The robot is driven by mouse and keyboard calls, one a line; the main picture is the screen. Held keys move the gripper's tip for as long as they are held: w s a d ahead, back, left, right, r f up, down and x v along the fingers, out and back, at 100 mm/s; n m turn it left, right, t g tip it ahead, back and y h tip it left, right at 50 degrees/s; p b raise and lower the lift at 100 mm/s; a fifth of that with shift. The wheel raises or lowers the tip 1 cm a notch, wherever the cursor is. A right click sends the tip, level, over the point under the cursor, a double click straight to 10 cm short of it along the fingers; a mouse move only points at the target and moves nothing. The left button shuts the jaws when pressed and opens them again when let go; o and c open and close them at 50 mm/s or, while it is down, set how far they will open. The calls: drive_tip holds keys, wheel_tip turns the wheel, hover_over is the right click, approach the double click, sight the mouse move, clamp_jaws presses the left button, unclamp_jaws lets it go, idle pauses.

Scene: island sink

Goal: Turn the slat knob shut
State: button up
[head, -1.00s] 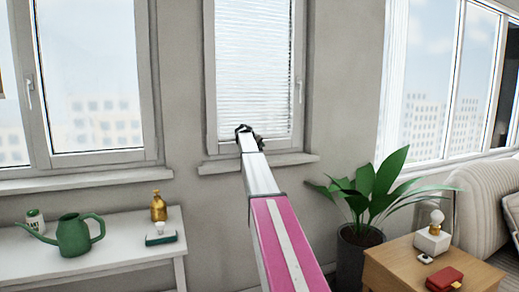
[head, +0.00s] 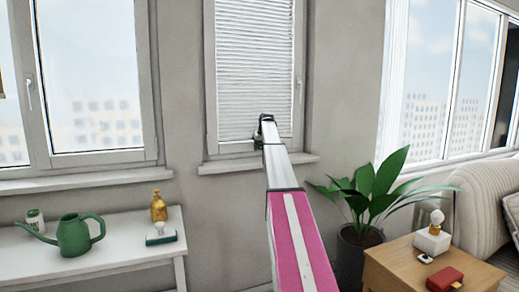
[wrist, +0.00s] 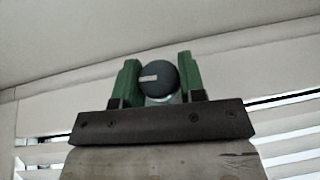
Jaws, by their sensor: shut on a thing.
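The slat knob (wrist: 159,76) is a dark round disc with a short pale mark in the wrist view. The mark lies nearly level, slightly tilted. My gripper (wrist: 160,74) has its two green fingers on either side of the knob, shut on it. In the head view my gripper (head: 264,125) is at the lower part of the middle window, and the knob is hidden there. The blind (head: 252,65) fills that window with pale, mostly opaque slats. Slats (wrist: 290,146) also show at the lower right in the wrist view, with bright gaps between some.
A window sill (head: 258,163) runs below my gripper. A white table (head: 110,253) with a green watering can (head: 74,236) and bottles stands at the left. A potted plant (head: 370,190) and a wooden side table (head: 400,262) stand at the right.

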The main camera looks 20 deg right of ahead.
drive_tip(key=m+y, duration=0.1)
drive_tip(key=y, duration=0.3)
drive_tip(key=shift+d, duration=0.1)
drive_tip(key=y, duration=0.3)
drive_tip(key=shift+m+y, duration=0.4)
drive_tip(key=m+t+y, duration=0.1)
drive_tip(key=y, duration=0.3)
drive_tip(key=shift+f, duration=0.1)
drive_tip(key=shift+m+t+y, duration=0.5)
drive_tip(key=shift+m+y, duration=0.2)
drive_tip(key=shift+y, duration=1.1)
drive_tip(key=o, duration=0.9)
